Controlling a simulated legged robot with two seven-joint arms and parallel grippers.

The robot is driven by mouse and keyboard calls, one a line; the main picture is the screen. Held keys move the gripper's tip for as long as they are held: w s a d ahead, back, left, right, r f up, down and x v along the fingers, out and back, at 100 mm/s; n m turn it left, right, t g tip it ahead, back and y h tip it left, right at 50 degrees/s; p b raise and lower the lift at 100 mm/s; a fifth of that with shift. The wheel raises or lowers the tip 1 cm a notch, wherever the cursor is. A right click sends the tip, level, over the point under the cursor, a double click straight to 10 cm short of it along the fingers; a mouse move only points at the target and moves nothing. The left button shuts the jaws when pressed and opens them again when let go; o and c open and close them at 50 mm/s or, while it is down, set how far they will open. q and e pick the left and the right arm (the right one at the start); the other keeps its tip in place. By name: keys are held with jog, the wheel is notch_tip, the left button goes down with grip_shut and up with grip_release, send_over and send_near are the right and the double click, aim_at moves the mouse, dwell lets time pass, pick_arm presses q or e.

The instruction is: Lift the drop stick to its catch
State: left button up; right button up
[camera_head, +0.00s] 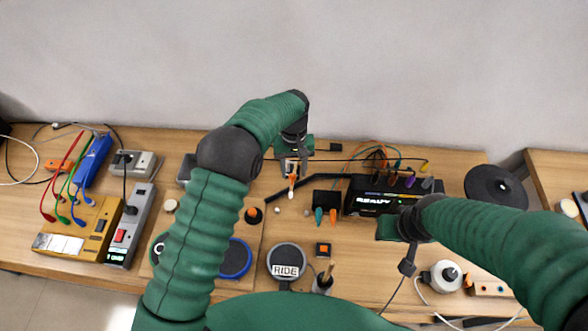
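My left gripper (291,172) is over the middle of the bench, pointing down, with a small white and orange piece (292,184) at its fingertips. I cannot tell whether the fingers are closed on that piece. A dark slanting bar (277,195) runs behind it and looks like the drop stick, but I cannot be sure. The catch cannot be picked out. My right arm's dark wrist (411,224) is in front of the black READY box (372,204); its fingers cannot be made out.
A round RIDE pad (286,260) and a blue-rimmed pad (237,259) lie at the front. A yellow box (77,230), a grey power strip (128,228) and cables fill the left. A black disc (495,186) and a white spool (441,276) are at the right.

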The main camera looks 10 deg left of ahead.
pick_arm(q)
jog(key=shift+s+a+r, duration=0.1)
jog(key=shift+a, duration=0.05)
jog(key=shift+s+r, duration=0.1)
jog(key=shift+r, duration=0.15)
notch_tip(320, 180, up, 16)
jog(key=w+b, duration=0.1)
jog(key=w, duration=0.1)
jog(key=shift+w+b, duration=0.2)
jog(key=shift+b, duration=0.2)
jog(key=shift+a, duration=0.15)
